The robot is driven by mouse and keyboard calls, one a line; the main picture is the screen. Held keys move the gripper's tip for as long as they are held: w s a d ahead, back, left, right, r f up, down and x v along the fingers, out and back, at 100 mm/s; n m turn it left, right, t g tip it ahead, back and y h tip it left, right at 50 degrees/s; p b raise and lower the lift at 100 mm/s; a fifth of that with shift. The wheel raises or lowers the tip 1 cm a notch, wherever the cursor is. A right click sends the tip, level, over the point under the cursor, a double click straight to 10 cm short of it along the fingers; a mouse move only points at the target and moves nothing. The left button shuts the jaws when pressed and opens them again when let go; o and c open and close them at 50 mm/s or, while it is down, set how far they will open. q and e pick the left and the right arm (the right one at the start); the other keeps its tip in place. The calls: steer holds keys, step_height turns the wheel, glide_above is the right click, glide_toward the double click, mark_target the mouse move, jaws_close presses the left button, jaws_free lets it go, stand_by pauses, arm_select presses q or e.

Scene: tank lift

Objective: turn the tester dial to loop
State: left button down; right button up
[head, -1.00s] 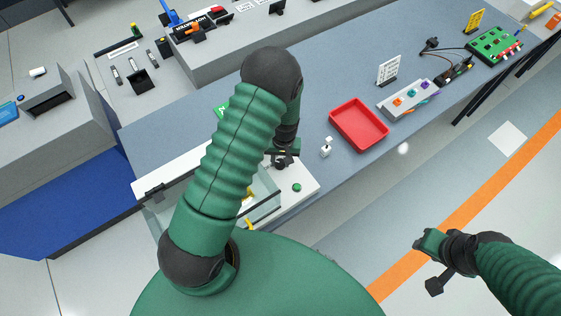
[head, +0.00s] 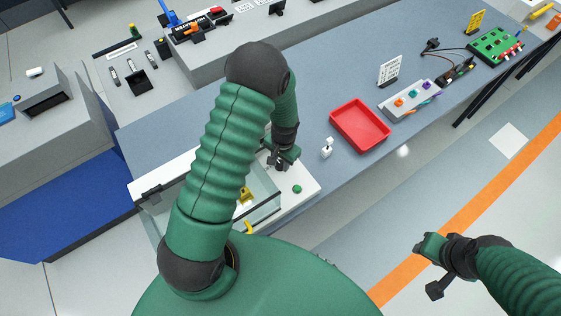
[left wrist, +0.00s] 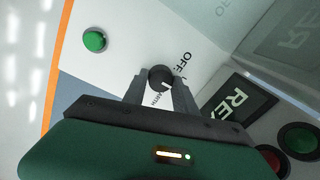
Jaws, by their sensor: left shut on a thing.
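The tester dial (left wrist: 160,77) is a small dark round knob on a white panel (head: 307,176). Printed labels lie beside it in the left wrist view; "OFF" is readable and the others are partly hidden. My left gripper (head: 275,163) is over the panel and shut on the dial, with a finger on each side of it in the left wrist view (left wrist: 160,86). The word "loop" is not readable, nor can I tell which label the dial points at. My right gripper (head: 424,247) is over the floor at the lower right, and its jaws are unclear.
A green button (left wrist: 94,40) and a dark display (left wrist: 238,104) flank the dial. A glass tank (head: 264,211) stands beside the panel. A red tray (head: 360,125) and a small white object (head: 327,148) sit further right on the bench.

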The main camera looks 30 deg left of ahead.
arm_select(q)
steer(key=shift+w+r, duration=0.1)
steer(key=shift+w, duration=0.2)
steer(key=c, duration=1.2)
jaws_free()
steer(key=shift+o, duration=1)
arm_select(e)
steer(key=shift+w+f, duration=0.1)
steer(key=shift+w, duration=0.2)
arm_select(q)
step_height(320, 180, up, 16)
steer(key=b, duration=0.3)
steer(key=shift+d+r, duration=0.2)
steer(key=shift+d, duration=0.25)
arm_select(e)
step_height(320, 180, down, 3)
steer(key=shift+s+r, duration=0.1)
steer(key=shift+s, duration=0.05)
steer(key=shift+a, duration=0.1)
